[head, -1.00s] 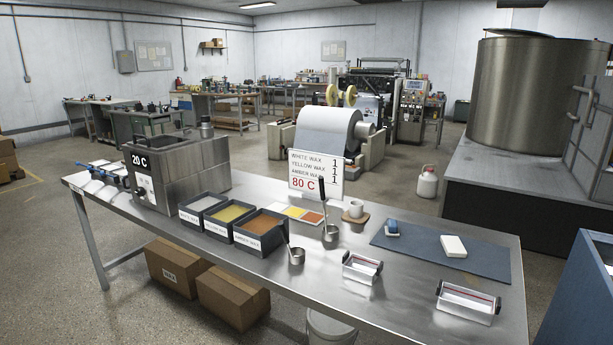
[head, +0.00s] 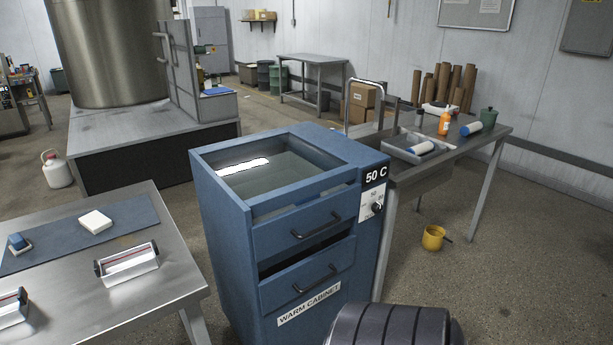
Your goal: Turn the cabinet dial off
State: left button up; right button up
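The blue warm cabinet (head: 225,215) stands in the middle of the head view, with a recessed top and two drawers with dark handles. Its label reads WARM CABINET. The cabinet dial (head: 377,208) is a small black knob on a white plate at the upper right of the cabinet's front. The display (head: 375,176) above it reads 50 C. The exact pointing of the knob is too small to tell. Neither of my grippers shows in the view.
A steel table (head: 160,292) with a blue mat (head: 130,217) stands at the left. A grey bench (head: 470,150) with bottles and a tray stands behind the cabinet at the right. A yellow pot (head: 432,239) sits on the floor. Floor at the right is mostly clear.

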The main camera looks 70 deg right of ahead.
aim_at(377, 207)
jog(key=z, duration=2.6)
